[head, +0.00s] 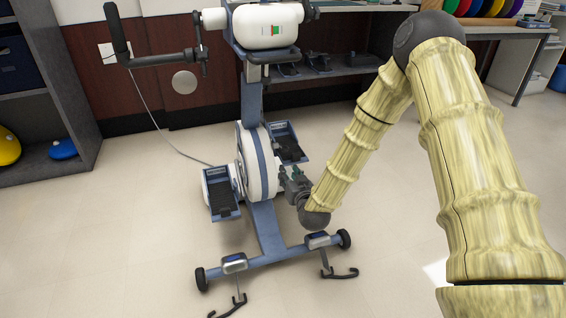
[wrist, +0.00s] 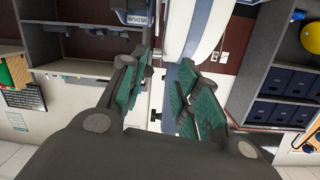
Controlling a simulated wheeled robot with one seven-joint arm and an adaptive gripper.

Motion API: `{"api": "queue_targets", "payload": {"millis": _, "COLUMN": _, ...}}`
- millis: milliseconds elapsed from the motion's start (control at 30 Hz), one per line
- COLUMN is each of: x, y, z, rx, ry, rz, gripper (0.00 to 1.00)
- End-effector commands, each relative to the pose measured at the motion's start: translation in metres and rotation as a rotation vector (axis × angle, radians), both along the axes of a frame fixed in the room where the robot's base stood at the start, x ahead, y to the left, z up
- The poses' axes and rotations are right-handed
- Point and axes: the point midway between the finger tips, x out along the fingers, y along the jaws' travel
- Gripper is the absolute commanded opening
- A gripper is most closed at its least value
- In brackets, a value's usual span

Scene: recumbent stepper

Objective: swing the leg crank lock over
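The stepper's round white and blue crank housing (head: 256,165) stands in the middle of the head view. A left pedal (head: 221,201) and a right pedal (head: 288,145) sit on either side of it. My gripper (head: 287,174) is at the right side of the housing, just below the right pedal. In the wrist view my gripper (wrist: 160,85) shows green-padded fingers apart, with a gap between them. A pale narrow part with a small dark knob (wrist: 156,115) shows in that gap; I cannot tell whether it is the leg crank lock or whether the fingers touch it.
The stepper's blue base bar (head: 275,257) with black wheels and hooked feet lies on the floor in front. A white console unit (head: 267,26) and a black handle arm (head: 155,60) are above. Shelves (head: 40,90) stand at left. Floor is clear around the base.

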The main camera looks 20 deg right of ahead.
Motion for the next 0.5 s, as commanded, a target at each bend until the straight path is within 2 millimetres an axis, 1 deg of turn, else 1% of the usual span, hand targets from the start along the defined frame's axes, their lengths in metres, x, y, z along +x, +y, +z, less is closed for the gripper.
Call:
{"api": "queue_targets", "payload": {"millis": 33, "x": 0.008, "y": -0.004, "z": -0.005, "rx": 0.001, "ry": -0.035, "rz": -0.01, "gripper": 0.32}}
{"api": "queue_targets", "payload": {"millis": 133, "x": 0.019, "y": -0.01, "z": 0.002, "rx": 0.002, "ry": -0.087, "rz": -0.024, "gripper": 0.32}}
{"api": "queue_targets", "payload": {"millis": 300, "x": 0.029, "y": -0.015, "z": 0.013, "rx": 0.002, "ry": -0.138, "rz": -0.036, "gripper": 0.32}}
{"api": "queue_targets", "payload": {"millis": 433, "x": 0.035, "y": -0.016, "z": 0.016, "rx": 0.002, "ry": -0.149, "rz": -0.038, "gripper": 0.32}}
{"api": "queue_targets", "payload": {"millis": 500, "x": 0.042, "y": -0.017, "z": 0.015, "rx": 0.002, "ry": -0.15, "rz": -0.039, "gripper": 0.32}}
